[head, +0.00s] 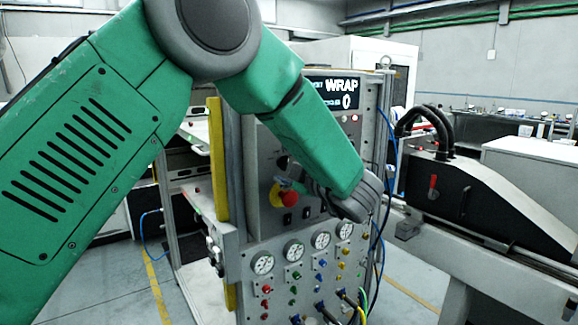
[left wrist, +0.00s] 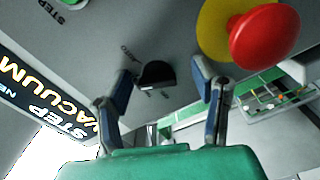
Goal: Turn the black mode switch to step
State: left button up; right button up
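The black mode switch (left wrist: 155,74) is a dark rounded knob on the grey panel, with small lettering around it that I cannot read surely. In the left wrist view my left gripper (left wrist: 164,84) is open, with one finger on each side of the knob and visible gaps to it. Whether a fingertip touches the panel is unclear. In the head view my green left arm covers much of the panel, and the gripper (head: 292,184) is mostly hidden near the red button. I cannot pick out the switch clearly there. My right gripper is in neither view.
A red emergency button (left wrist: 268,36) on a yellow disc sits close beside the right finger. A lit display (left wrist: 40,95) is at the left. Below on the panel are gauges (head: 263,264), coloured knobs and hoses. A black-and-grey machine (head: 480,190) stands at the right.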

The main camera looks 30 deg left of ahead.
pick_arm(q)
jog(key=shift+s+d, duration=0.1)
jog(key=shift+d, duration=0.05)
jog(key=shift+d+r, duration=0.1)
jog(key=shift+d, duration=0.85)
jog(key=v, duration=1.1)
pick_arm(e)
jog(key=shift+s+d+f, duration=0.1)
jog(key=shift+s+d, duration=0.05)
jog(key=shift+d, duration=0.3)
pick_arm(q)
jog(key=shift+a, duration=0.15)
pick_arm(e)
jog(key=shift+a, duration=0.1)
